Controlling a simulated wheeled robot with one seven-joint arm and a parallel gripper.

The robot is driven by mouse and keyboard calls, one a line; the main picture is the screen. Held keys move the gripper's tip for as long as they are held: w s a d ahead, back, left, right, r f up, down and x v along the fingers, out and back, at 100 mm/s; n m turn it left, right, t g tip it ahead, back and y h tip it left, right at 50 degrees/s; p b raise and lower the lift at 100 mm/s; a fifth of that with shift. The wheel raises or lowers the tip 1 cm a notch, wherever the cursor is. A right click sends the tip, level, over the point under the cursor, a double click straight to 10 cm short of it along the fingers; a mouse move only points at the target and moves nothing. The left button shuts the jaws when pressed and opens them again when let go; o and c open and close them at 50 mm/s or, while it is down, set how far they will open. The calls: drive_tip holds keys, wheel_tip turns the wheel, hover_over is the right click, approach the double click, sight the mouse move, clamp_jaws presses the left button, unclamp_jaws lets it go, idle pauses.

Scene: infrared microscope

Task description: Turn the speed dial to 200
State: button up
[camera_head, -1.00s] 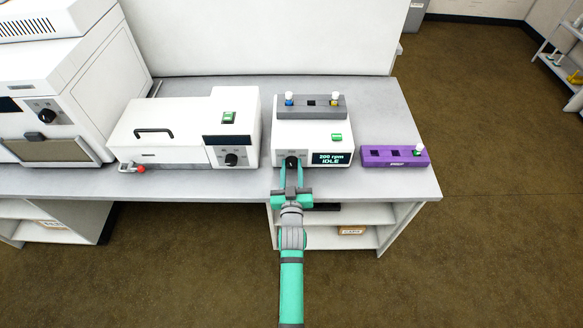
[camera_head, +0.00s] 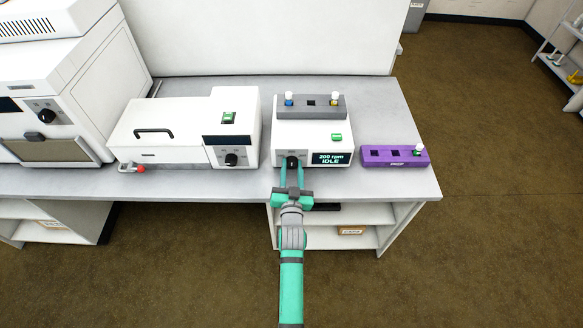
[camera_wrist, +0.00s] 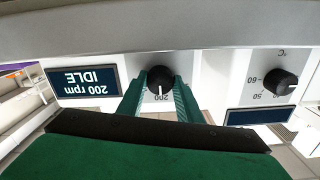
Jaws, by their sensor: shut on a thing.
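The black speed dial (camera_wrist: 160,80) is on the front of a white device (camera_head: 318,133). My gripper (camera_head: 292,165) reaches it from the front, and its green fingers are shut on the dial from both sides. In the wrist view the gripper (camera_wrist: 160,92) has one finger on each side of the dial, and the dial's white mark is visible. The display (camera_head: 331,158) beside the dial reads 200 rpm and IDLE; it shows upside down in the wrist view (camera_wrist: 84,83). The fingers partly hide the dial in the head view.
A purple rack (camera_head: 377,157) stands to the right. Another white device (camera_head: 170,120) with its own dial (camera_head: 231,159) stands to the left.

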drive_tip(key=o, duration=1)
drive_tip(key=shift+o, duration=0.2)
drive_tip(key=s, duration=1)
drive_tip(key=shift+s, duration=0.4)
drive_tip(key=shift+w, duration=0.1)
